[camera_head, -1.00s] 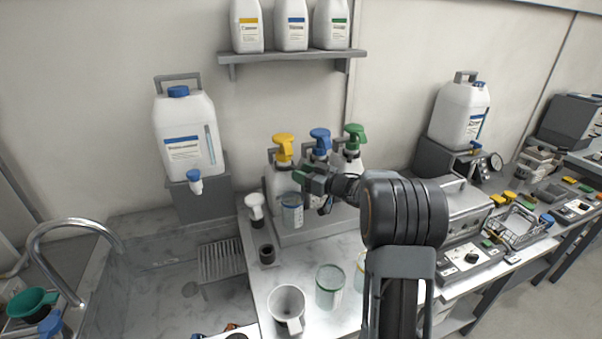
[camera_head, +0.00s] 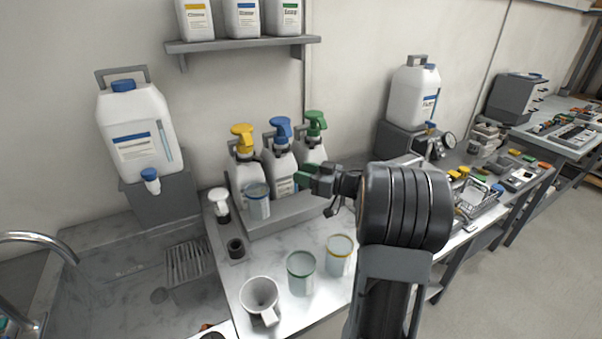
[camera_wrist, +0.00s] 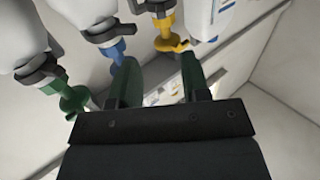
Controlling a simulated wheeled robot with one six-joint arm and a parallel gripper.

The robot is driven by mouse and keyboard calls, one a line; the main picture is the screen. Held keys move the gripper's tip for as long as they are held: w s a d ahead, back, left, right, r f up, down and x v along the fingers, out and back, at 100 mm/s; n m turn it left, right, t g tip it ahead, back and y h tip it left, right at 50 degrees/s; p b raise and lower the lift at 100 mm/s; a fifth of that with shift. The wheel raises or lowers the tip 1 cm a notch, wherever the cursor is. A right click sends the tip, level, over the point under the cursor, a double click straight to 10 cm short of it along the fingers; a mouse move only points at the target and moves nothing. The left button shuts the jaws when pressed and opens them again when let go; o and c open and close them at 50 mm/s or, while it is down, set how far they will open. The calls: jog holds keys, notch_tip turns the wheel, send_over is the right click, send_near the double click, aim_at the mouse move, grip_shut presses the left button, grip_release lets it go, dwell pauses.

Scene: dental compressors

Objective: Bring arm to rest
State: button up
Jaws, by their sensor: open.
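My gripper (camera_head: 305,177) is raised over the metal bench, beside the pump bottles, with my dark arm stretching in from the lower right of the head view. In the wrist view my gripper (camera_wrist: 160,82) shows two green-tipped fingers apart with nothing between them. The bottles with the yellow pump (camera_head: 243,135), blue pump (camera_head: 281,128) and green pump (camera_head: 316,122) stand in a row on a grey stand, just behind and left of the gripper. In the wrist view the green pump (camera_wrist: 72,97) and blue pump (camera_wrist: 117,50) appear close to the fingers.
A beaker with a blue rim (camera_head: 258,203) stands on the grey stand. A white mug (camera_head: 259,297), a green-rimmed beaker (camera_head: 301,274) and a yellow-rimmed beaker (camera_head: 338,257) stand on the bench front. A sink lies left. A wire basket (camera_head: 478,200) stands right.

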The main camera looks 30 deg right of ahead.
dwell(0.4)
notch_tip(320, 180, up, 4)
jog(key=w+a+m+h, duration=0.1)
jog(key=a+m+h, duration=0.1)
jog(key=m+h, duration=0.65)
jog(key=s+a+f+g, duration=0.3)
jog(key=s+a, duration=0.1)
jog(key=s, duration=0.3)
jog(key=s+a+f+n+g+h+p, duration=0.1)
jog(key=s+a+f+g, duration=0.2)
jog(key=s, duration=0.5)
jog(key=s+a+f+g+h, duration=0.1)
jog(key=s+a+f+g, duration=0.2)
jog(key=s+a+g, duration=0.2)
jog(key=shift+s+a+f+p, duration=0.2)
jog(key=shift+s+a+p, duration=0.15)
jog(key=shift+s+a, duration=0.7)
